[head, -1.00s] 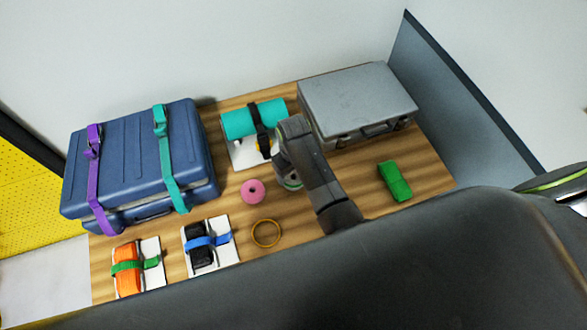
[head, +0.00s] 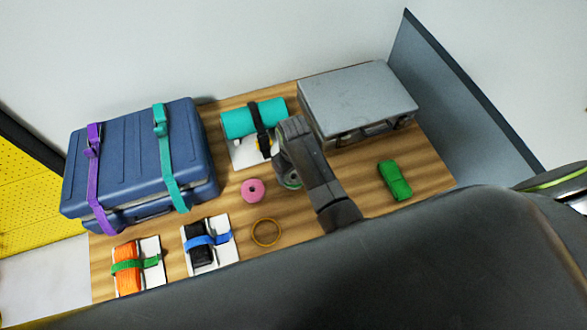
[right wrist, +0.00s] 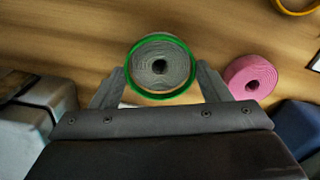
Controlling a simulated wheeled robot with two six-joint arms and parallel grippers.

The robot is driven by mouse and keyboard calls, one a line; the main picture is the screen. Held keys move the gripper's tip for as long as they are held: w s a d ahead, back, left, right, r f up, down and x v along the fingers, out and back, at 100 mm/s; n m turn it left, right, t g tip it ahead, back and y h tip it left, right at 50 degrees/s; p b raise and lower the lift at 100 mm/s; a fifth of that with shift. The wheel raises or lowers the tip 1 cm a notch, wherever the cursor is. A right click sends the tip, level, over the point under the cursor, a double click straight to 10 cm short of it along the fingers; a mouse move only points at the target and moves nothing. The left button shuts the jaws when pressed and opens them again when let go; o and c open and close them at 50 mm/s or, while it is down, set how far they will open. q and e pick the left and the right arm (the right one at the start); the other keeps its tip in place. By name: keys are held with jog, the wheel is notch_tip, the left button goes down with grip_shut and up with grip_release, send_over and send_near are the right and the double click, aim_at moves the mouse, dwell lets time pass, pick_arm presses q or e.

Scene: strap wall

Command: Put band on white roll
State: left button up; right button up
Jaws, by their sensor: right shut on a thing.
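The white roll (right wrist: 160,65) looks grey in the right wrist view and shows its round end with a dark centre hole. A green band (right wrist: 163,96) rings it from this viewpoint, with a narrow gap at the lower side. I cannot tell whether the band is around the roll or just above it. My right gripper (right wrist: 160,78) has one finger at each side of the band and is shut on it. In the head view my right gripper (head: 289,183) hides most of the roll; a bit of green shows beneath it. My left gripper is not in view.
A pink roll (head: 252,190) and a yellow ring (head: 265,232) lie to the left. A teal roll (head: 253,118), grey case (head: 356,98), blue suitcase (head: 140,160), green bundle (head: 394,181), orange bundle (head: 128,268) and black bundle (head: 199,243) stand around. Bare wood (head: 365,160) lies right.

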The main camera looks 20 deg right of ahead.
jog(key=shift+f, duration=0.95)
dwell(1.1)
jog(key=o, duration=1)
jog(key=shift+r, duration=0.1)
jog(key=shift+r, duration=3.95)
